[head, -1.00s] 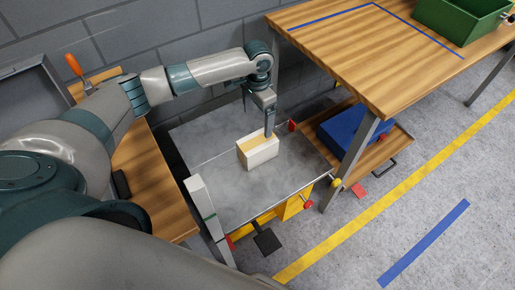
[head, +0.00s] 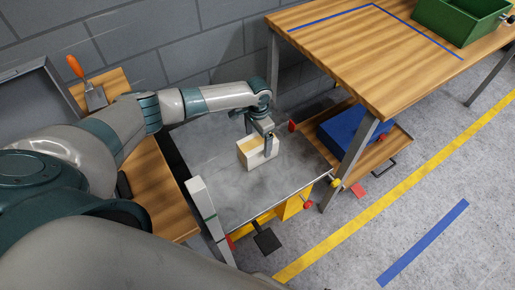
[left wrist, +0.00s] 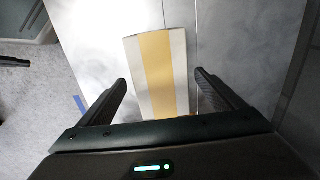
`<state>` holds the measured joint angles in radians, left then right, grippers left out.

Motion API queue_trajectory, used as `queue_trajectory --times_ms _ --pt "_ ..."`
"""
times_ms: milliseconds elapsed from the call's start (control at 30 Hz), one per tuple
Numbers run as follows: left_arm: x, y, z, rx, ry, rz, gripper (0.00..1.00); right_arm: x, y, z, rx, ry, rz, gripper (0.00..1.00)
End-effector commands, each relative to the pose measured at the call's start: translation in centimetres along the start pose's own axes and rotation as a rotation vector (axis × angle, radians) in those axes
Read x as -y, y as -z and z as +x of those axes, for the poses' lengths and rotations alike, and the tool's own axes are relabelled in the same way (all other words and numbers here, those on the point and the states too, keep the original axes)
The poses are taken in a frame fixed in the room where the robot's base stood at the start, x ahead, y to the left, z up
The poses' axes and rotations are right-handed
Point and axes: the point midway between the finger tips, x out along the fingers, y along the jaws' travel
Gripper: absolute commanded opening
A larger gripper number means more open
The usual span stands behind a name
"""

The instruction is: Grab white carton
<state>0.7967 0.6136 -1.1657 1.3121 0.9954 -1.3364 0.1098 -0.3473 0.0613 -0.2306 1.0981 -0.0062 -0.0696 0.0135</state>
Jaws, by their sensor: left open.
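The white carton (head: 259,161) stands on the grey metal platform (head: 224,197) in the head view. It has a tan stripe along its top. My left gripper (head: 267,147) is at the carton, reaching down from above. In the left wrist view the carton (left wrist: 137,58) lies between the two spread fingers of my left gripper (left wrist: 160,88). Whether the fingertips touch the carton cannot be told. My right gripper is not in view.
A wooden table (head: 365,60) with blue tape and a green bin (head: 462,18) stands at the upper right. Below it, a blue box (head: 347,131) rests on a low wooden shelf. A wooden bench (head: 153,190) with an orange-handled tool (head: 93,96) is at left.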

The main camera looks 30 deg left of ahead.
Motion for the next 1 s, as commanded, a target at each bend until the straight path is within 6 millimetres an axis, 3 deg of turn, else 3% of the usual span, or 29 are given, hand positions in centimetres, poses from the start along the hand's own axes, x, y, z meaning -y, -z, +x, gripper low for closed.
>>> queue_trajectory --times_ms 533,700,1000 --pt "0.0 -0.1 1.0 0.002 0.001 0.0 0.88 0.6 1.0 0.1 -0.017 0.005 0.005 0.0" --pt "0.1 -0.1 2.7 0.003 0.001 0.0 0.88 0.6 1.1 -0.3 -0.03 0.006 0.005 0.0" --pt "0.1 -0.1 5.7 0.002 0.0 0.0 0.88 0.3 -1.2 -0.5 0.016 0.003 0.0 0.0"
